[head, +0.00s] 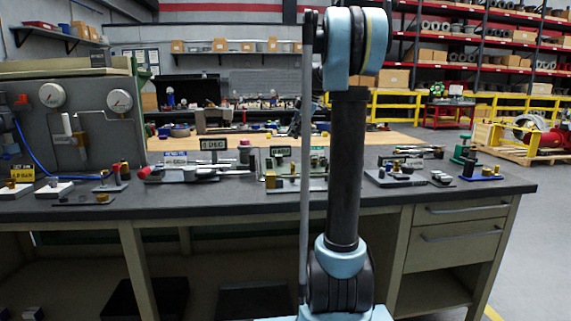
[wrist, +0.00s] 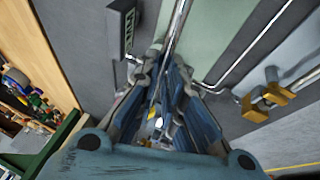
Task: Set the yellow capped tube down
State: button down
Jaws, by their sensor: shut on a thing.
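My gripper (wrist: 165,64) points down over the workbench in the wrist view, its two fingers close together. It is shut on a slim piece that the fingers mostly hide; a small yellow patch (wrist: 152,110) shows between them, likely the yellow capped tube. A bright metal rod (wrist: 180,25) runs up from the fingertips; I cannot tell whether it belongs to the held piece. In the head view my arm hides the gripper and what it holds.
Bent metal tubes with brass-yellow fittings (wrist: 270,98) lie right of my fingers. A dark sign (wrist: 122,32) stands to the left. In the head view the grey bench (head: 240,197) carries several fixtures, a gauge panel (head: 85,120) at left and a small sign (head: 214,143).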

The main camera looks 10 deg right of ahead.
jog(key=shift+f, duration=4.85)
jog(key=shift+f, duration=0.1)
jog(key=c, duration=1.7)
grip_release()
jog(key=shift+f, duration=0.1)
